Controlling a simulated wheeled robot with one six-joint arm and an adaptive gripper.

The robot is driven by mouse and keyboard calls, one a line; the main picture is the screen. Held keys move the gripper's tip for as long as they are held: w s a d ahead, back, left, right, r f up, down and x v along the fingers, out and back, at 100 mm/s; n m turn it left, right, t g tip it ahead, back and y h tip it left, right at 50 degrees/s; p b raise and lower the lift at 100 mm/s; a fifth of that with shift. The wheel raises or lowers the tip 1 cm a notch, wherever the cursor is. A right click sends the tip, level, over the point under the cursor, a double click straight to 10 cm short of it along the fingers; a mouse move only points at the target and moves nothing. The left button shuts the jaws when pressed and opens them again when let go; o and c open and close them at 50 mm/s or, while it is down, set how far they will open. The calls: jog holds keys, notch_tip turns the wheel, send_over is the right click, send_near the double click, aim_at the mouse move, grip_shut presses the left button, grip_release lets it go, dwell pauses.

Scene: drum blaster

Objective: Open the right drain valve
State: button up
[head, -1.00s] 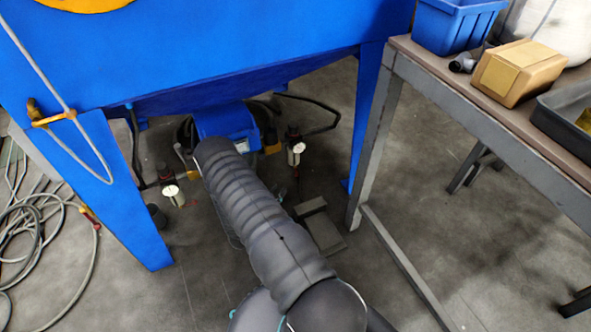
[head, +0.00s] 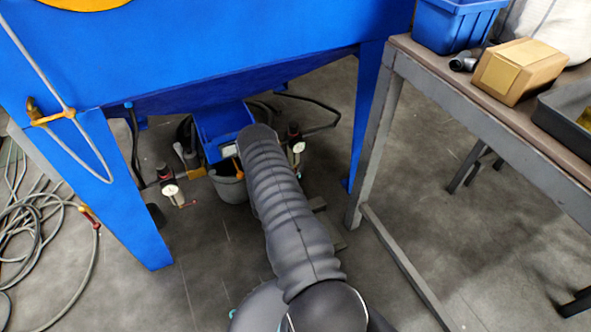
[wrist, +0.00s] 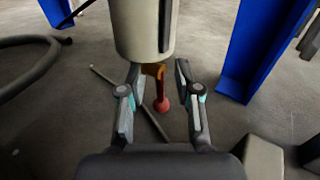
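In the wrist view a drain valve with an orange-brown body (wrist: 154,70) and a red-tipped lever (wrist: 161,104) hangs under a pale cylindrical bowl (wrist: 143,30). The lever points down. My gripper (wrist: 159,72) is open, with one finger on each side of the valve; whether either finger touches it I cannot tell. In the head view the right filter unit with a white gauge (head: 298,148) shows beside my sleeved arm, which hides its lower part and my gripper. The left unit (head: 170,190) has a small red handle below it.
Blue machine legs (head: 130,200) stand either side, and a grey bucket (head: 230,183) sits under the hopper. A workbench (head: 440,85) with a box and bins is at right. Hoses (head: 45,235) lie on the floor at left. Open floor lies between the legs.

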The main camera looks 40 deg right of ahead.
grip_shut()
jog(key=shift+y, duration=0.3)
dwell(0.3)
grip_release()
jog(key=v, duration=1.2)
